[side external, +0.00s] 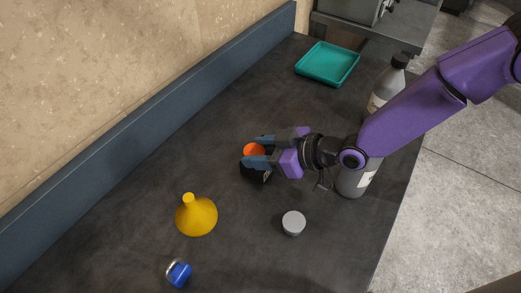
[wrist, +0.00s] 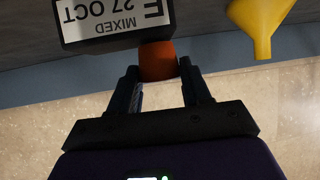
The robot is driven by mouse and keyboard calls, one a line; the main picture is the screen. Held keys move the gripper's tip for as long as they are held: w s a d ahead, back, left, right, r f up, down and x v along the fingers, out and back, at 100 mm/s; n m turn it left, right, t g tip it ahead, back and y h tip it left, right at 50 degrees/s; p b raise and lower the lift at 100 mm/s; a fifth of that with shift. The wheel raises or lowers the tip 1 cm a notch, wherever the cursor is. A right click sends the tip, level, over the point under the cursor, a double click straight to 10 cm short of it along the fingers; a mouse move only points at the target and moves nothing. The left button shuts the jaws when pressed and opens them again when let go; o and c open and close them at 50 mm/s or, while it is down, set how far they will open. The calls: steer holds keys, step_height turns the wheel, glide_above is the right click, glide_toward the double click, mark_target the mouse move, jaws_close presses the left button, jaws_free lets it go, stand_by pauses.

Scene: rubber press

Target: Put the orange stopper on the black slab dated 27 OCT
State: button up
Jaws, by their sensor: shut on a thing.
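The orange stopper (side external: 254,149) is between the fingers of my gripper (side external: 257,151), which is shut on it. In the wrist view the stopper (wrist: 158,62) shows between the fingertips (wrist: 158,72). The black slab (side external: 255,174) is right below the stopper in the side view, partly hidden by my gripper. In the wrist view the slab (wrist: 148,29) has a white label, upside down, reading MIXED, E and 27 OCT. The stopper adjoins the slab's top edge there; I cannot tell whether it touches or hangs just above.
A yellow funnel (side external: 197,216), a blue object (side external: 178,273) and a grey round cap (side external: 293,222) stand in front. A teal tray (side external: 327,64) lies at the back. A bottle (side external: 386,85) and a grey container (side external: 352,183) stand by my arm. A blue rail (side external: 150,108) runs along the wall.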

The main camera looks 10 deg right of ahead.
steer(key=shift+f, duration=0.2)
steer(key=o, duration=1)
steer(key=shift+o, duration=0.2)
steer(key=shift+r, duration=0.1)
steer(key=shift+s+r, duration=0.1)
steer(key=shift+r, duration=0.05)
steer(key=v, duration=0.5)
step_height(320, 180, up, 7)
glide_above(258, 152)
steer(key=s+d, duration=0.3)
steer(key=d, duration=0.1)
